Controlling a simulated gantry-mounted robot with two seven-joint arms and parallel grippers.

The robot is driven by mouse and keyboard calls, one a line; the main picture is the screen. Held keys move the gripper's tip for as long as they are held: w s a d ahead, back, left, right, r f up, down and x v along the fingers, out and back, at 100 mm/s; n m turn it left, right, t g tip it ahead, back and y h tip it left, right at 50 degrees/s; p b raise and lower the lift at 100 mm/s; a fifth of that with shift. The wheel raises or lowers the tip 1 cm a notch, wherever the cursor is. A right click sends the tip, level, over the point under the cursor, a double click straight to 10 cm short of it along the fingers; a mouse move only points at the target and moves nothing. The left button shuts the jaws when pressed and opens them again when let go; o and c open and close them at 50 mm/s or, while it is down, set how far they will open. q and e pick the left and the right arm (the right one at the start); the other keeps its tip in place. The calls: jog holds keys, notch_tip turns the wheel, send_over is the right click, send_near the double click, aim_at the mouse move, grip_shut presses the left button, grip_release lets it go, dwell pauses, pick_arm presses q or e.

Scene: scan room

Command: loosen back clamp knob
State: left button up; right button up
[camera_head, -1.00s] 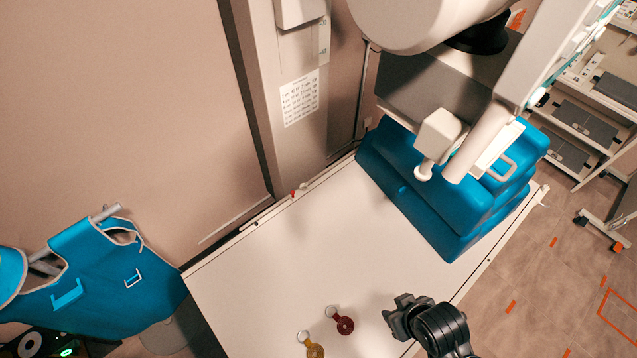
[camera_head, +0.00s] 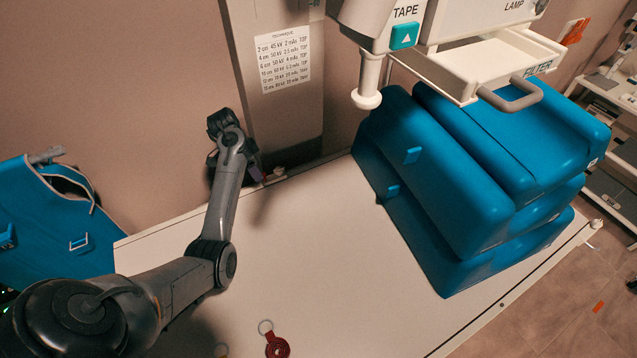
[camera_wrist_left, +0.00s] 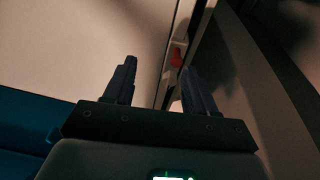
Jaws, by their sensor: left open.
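The table's back edge carries a small pale clamp fitting (camera_head: 279,172), which shows just right of my left gripper in the head view. In the left wrist view a small red part (camera_wrist_left: 176,58), likely the back clamp knob, sits on a pale fitting on the rail. It lies between the finger lines, closer to the right finger. My left gripper (camera_head: 257,176) points down at the back edge; in the wrist view its fingers (camera_wrist_left: 159,68) are apart with nothing held. Whether either finger touches the red part I cannot tell. My right gripper is out of view.
The white table top (camera_head: 310,235) is mostly bare, with a red round tag (camera_head: 277,346) at its front. Blue cushions (camera_head: 440,170) are stacked on the right, under an open white drawer (camera_head: 490,65). A wall column (camera_head: 280,120) stands close behind the gripper.

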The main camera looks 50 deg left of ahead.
aim_at(277, 170)
pick_arm(q)
jog(key=shift+t, duration=0.8)
jog(key=w+a+r+b, duration=0.2)
jog(key=w, duration=0.1)
jog(key=shift+w+r, duration=0.15)
jog(key=shift+r, duration=0.25)
jog(key=shift+w+d+f+b, duration=0.2)
jog(key=shift+w+b, duration=0.1)
jog(key=shift+w, duration=0.15)
jog(key=b+x, duration=0.1)
jog(key=x, duration=0.8)
jog(key=shift+w+f+b, duration=0.25)
jog(key=shift+b, duration=0.05)
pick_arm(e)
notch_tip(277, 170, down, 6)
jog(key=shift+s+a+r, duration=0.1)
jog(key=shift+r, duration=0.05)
